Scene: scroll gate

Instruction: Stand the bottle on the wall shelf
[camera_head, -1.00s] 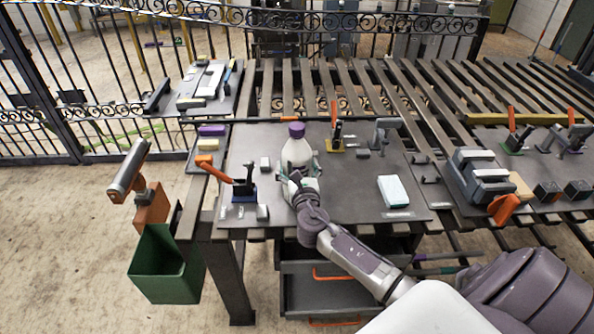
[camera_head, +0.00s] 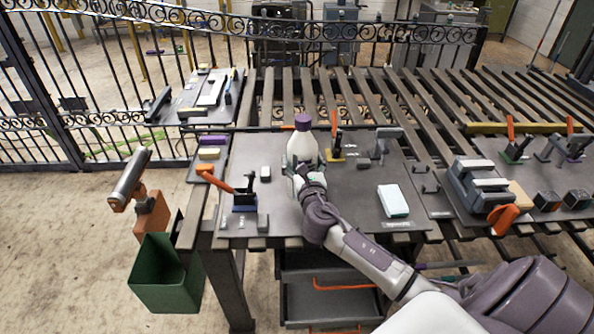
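A white bottle (camera_head: 302,147) with a purple cap stands upright over the dark plate of the workbench in the middle of the view. My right arm comes in from the lower right, and its gripper (camera_head: 303,172) is at the lower part of the bottle. Fingers show on both sides of the bottle's lower body, and the gripper appears shut on it. Whether the bottle's base touches the plate is hidden behind the gripper. My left gripper is not in view. I cannot make out a wall shelf.
An orange-handled clamp (camera_head: 243,196) stands left of the bottle, and another clamp (camera_head: 336,146) close behind it to the right. A white block (camera_head: 393,201) lies to the right. A green bin (camera_head: 165,275) hangs at the bench's left end. A scrolled gate (camera_head: 75,100) stands behind.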

